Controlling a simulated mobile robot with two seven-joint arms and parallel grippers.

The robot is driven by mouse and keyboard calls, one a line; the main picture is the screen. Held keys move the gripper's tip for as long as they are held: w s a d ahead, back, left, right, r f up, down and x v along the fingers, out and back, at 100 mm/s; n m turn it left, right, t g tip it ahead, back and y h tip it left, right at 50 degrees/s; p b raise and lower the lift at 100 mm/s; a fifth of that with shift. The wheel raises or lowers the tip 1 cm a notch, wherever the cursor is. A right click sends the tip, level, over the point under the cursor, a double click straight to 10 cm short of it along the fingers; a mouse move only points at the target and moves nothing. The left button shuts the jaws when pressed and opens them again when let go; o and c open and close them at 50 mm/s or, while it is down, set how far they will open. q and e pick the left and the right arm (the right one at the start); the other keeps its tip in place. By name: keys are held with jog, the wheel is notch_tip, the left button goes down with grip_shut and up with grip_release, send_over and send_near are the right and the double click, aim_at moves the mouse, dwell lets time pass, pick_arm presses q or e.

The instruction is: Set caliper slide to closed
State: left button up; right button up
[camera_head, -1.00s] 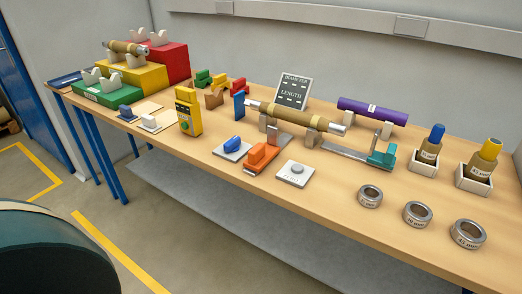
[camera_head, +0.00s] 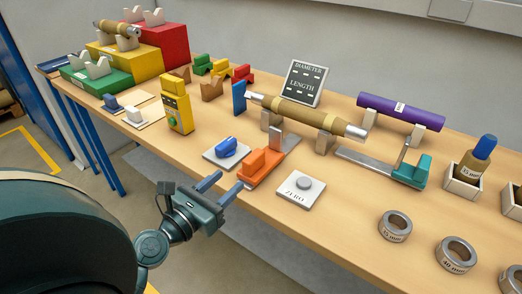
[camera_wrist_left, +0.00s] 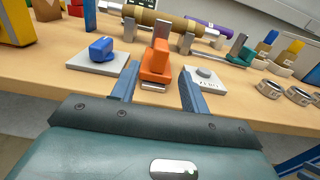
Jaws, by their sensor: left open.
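An orange slide block (camera_head: 261,165) sits at the near end of a flat metal rail (camera_head: 290,142) on the table, close to the front edge. In the left wrist view the orange block (camera_wrist_left: 156,62) shows between and beyond my fingers. A teal block (camera_head: 411,172) stands at the right end of another metal rail (camera_head: 362,157) with an upright metal jaw. The frames do not label which one is the caliper slide. My right gripper is out of view.
A blue knob on a plate (camera_head: 227,148) lies left of the orange block, and a ZERO button plate (camera_head: 301,189) lies right. Metal rings (camera_head: 395,226) stand at the right front.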

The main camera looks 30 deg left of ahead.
aim_at(258, 154)
pick_arm(q)
jog(key=w+p, duration=0.1)
jog(key=w, duration=0.7)
jog(key=w+d+p, duration=0.1)
jog(key=w, duration=0.3)
jog(key=shift+w+p, duration=0.3)
jog(key=shift+w, duration=0.1)
jog(key=shift+c, duration=0.2)
grip_shut()
